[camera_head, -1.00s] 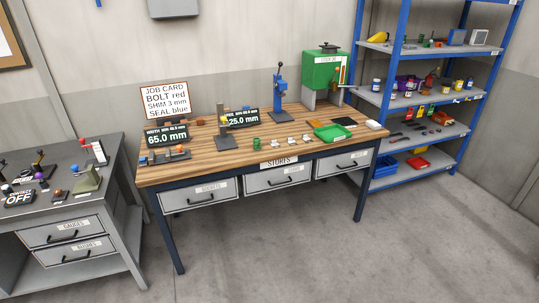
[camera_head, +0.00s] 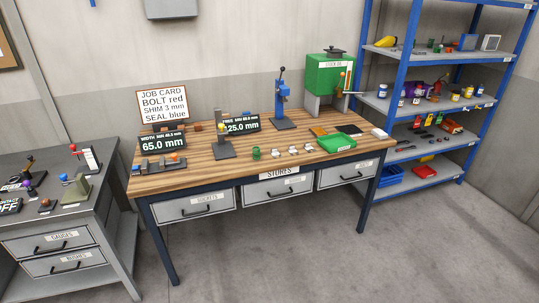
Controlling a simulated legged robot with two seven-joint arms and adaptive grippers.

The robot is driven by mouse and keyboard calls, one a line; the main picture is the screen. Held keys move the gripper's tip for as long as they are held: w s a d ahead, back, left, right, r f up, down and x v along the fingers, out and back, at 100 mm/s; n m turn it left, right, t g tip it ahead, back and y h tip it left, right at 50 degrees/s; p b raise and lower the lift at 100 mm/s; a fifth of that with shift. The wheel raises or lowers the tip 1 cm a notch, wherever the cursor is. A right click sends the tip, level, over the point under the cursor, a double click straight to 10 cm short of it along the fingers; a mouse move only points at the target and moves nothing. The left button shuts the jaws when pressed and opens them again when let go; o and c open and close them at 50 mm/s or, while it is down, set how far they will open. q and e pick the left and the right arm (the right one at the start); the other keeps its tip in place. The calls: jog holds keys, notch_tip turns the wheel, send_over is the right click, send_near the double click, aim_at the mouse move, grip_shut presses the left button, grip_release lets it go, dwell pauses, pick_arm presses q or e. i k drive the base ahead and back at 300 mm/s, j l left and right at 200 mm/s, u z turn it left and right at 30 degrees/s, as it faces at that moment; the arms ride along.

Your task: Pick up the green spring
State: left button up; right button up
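A small green cylindrical thing (camera_head: 256,153), which looks like the green spring, stands upright on the wooden workbench (camera_head: 200,180). It is near the middle of the front half of the top, just right of a dark grey stand (camera_head: 223,146) and left of several small pale pieces (camera_head: 293,151). It is too small to make out coils. Neither of my grippers is in the view.
A green tray (camera_head: 336,144) lies right of the pale pieces. A blue press (camera_head: 283,103) and a green machine (camera_head: 330,75) stand behind. A grey cabinet (camera_head: 75,236) is at left, a blue shelf rack (camera_head: 461,100) at right. The front floor (camera_head: 290,255) is clear.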

aim_at(258, 150)
jog(key=i+j+z, duration=0.25)
jog(key=z, duration=0.15)
jog(key=i+j+z, duration=0.2)
jog(key=z, duration=0.2)
jog(key=j, duration=0.1)
